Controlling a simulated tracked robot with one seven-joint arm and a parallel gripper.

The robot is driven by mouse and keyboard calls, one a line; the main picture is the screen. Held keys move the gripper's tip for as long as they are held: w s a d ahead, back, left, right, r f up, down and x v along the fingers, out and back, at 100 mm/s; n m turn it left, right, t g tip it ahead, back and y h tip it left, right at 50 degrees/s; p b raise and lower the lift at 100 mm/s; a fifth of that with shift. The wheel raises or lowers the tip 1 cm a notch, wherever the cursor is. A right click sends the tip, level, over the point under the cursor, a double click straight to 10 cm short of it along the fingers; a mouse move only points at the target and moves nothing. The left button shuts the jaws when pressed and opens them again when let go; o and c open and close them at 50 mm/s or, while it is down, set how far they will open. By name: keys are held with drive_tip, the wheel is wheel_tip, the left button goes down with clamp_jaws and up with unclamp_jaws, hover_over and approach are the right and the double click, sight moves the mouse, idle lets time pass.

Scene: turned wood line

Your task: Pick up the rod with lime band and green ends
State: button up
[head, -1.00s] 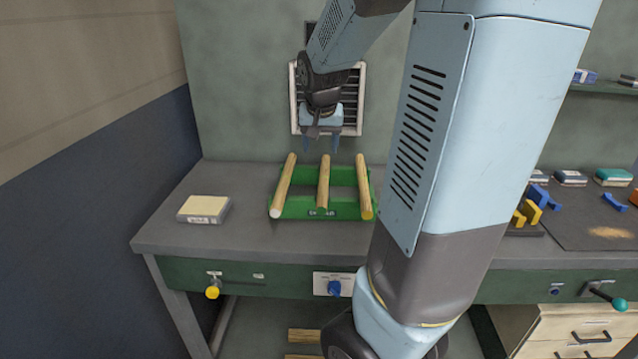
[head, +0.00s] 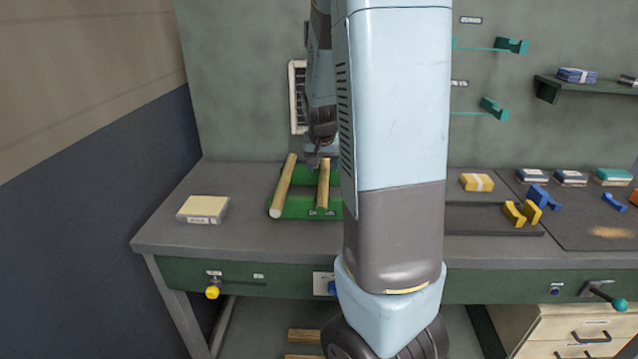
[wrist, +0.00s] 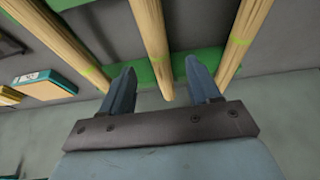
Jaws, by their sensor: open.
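Three wooden rods lie side by side across a green rack (head: 300,211) on the bench. In the head view, the left rod (head: 283,187) has a pale near end, and the middle rod (head: 323,188) is beside it. The third rod is hidden by my arm there but shows at left in the wrist view (wrist: 55,45). Lime bands show on the outer rods in the wrist view; I cannot clearly tell which rod has green ends. My gripper (wrist: 159,66) is open and empty, its fingers either side of the middle rod's far end in the picture; contact is unclear.
A cream-topped box (head: 203,209) sits left of the rack. At right are a yellow box (head: 477,182), yellow brackets (head: 522,212) and blue brackets (head: 543,197). A wall shelf (head: 590,87) is at upper right. The bench between box and rack is clear.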

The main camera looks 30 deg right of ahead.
sight(323, 176)
drive_tip(key=shift+x, duration=2.75)
drive_tip(key=shift+w+d+r, duration=0.1)
drive_tip(key=shift+w+d, duration=0.05)
clamp_jaws()
